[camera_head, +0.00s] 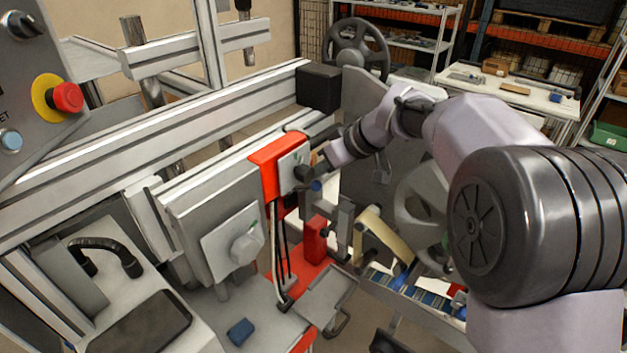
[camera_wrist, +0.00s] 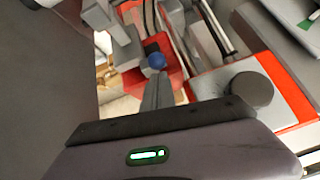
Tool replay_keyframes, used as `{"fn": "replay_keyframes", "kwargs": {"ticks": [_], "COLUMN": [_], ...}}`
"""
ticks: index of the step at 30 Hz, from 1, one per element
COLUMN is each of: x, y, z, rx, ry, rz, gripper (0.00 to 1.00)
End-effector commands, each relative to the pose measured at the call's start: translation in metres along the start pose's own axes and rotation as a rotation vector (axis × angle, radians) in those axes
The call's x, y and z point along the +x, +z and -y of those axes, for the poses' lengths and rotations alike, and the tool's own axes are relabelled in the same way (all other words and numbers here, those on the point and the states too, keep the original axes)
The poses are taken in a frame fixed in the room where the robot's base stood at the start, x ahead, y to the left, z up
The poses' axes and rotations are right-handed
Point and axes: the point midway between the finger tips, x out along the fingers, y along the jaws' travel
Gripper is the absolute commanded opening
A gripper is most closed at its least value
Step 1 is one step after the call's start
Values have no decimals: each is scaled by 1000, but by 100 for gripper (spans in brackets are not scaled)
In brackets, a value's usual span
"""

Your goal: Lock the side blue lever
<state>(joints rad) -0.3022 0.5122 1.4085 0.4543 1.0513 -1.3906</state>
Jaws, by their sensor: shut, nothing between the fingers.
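The side lever shows as a small blue knob (camera_head: 316,186) in the head view, just right of the orange-edged panel. In the wrist view the blue knob (camera_wrist: 157,61) is just beyond the tips of my gripper (camera_wrist: 157,80). My gripper (camera_head: 318,169) is shut, with nothing between its fingers. Its tips are very close to the knob; I cannot tell whether they touch it. The lever's shaft is mostly hidden.
An orange-edged panel (camera_head: 264,168) with a dark round knob (camera_wrist: 250,91) stands close beside my gripper. A red block (camera_head: 315,238) is below. A grey handwheel (camera_head: 425,208) is to the right, and a metal rail (camera_head: 150,125) runs behind.

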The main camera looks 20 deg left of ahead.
Motion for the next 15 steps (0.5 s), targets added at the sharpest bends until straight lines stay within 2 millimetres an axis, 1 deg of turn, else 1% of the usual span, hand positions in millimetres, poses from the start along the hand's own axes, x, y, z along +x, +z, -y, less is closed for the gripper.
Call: {"fn": "replay_keyframes", "kwargs": {"ticks": [1, 6, 15], "x": [4, 4, 4], "y": [8, 19, 30], "z": [-2, -4, -5], "rx": [0, 0, 0], "ry": [1, 1, 1], "rz": [0, 1, 1], "gripper": [0, 0, 0]}}
